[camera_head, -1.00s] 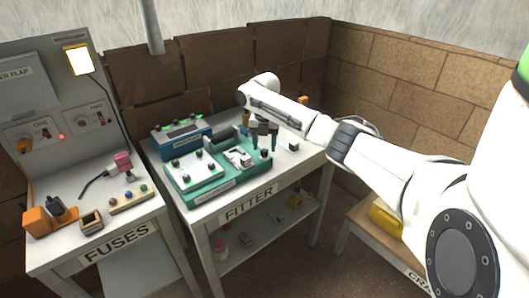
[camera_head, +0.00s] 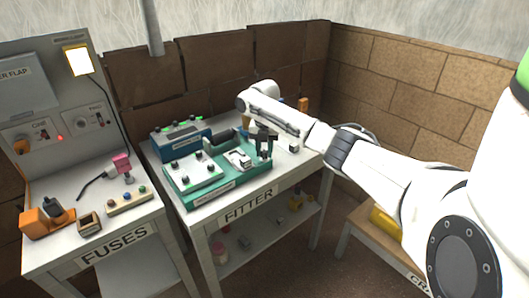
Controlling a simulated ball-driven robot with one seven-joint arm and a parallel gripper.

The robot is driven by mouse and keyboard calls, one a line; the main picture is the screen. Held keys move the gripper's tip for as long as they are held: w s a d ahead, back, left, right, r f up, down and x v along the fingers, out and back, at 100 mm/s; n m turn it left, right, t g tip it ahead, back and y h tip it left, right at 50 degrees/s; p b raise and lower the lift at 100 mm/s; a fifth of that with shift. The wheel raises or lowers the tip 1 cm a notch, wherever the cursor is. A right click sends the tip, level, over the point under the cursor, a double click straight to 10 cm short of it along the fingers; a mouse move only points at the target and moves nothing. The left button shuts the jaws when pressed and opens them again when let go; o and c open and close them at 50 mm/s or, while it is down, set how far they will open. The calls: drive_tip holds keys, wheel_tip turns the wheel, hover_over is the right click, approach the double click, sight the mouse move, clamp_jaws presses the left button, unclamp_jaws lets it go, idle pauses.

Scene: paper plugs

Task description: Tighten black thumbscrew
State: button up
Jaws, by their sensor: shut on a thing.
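The teal fixture (camera_head: 234,186) stands on the bench marked FITTER. A light plate (camera_head: 190,172) with several black knobs covers its left part, and a small pale part (camera_head: 239,159) sits right of the middle. My gripper (camera_head: 264,154) points down at the fixture's right end. Its dark fingers are close together, shut on the black thumbscrew there. The fingers hide most of this thumbscrew, so its turn and seating cannot be told.
A blue box (camera_head: 182,142) with green-topped knobs stands behind the fixture. A small pale block (camera_head: 294,146) lies to the right of my gripper. The FUSES bench (camera_head: 105,225) stands at left with an orange holder (camera_head: 42,220). A brick wall closes the back.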

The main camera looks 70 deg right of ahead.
drive_tip(key=c, duration=0.5)
drive_tip(key=shift+o, duration=0.2)
drive_tip(key=shift+r+m+p, duration=0.1)
drive_tip(key=shift+m+p, duration=0.7)
drive_tip(key=shift+m, duration=0.3)
drive_tip(key=m+p, duration=0.1)
drive_tip(key=m, duration=0.2)
drive_tip(key=shift+p, duration=0.4)
drive_tip(key=m+p, duration=0.2)
drive_tip(key=m, duration=0.5)
drive_tip(key=shift+p, duration=0.35)
drive_tip(key=m+p, duration=0.1)
drive_tip(key=m, duration=0.6)
drive_tip(key=shift+p, duration=0.3)
drive_tip(key=m, duration=0.6)
drive_tip(key=shift+p, duration=0.3)
